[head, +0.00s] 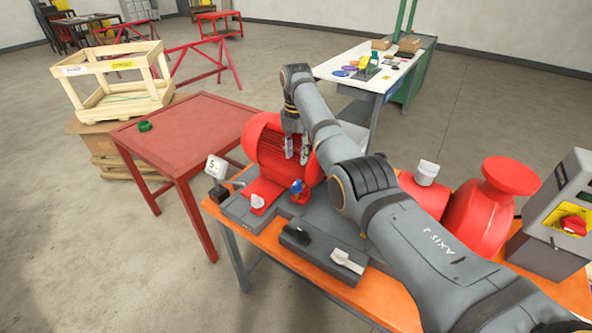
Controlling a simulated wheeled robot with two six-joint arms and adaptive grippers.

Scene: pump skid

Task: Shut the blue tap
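The blue tap (297,186) is a small blue handle at the front of the pump skid, just below the red finned motor (268,148) in the head view. My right gripper (297,155) points down in front of the motor. Its two fingertips are apart with red showing between them, and it holds nothing. The fingertips are a little above the blue tap in the picture and look clear of it. The tap's exact handle angle is too small to tell. My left gripper is not in view.
The skid stands on an orange-topped table (262,252). A white tap (257,201), a black handle (298,234) and a white lever (347,261) sit near the blue tap. A numbered tag (216,167) stands left. The red pump (480,215) is at right.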

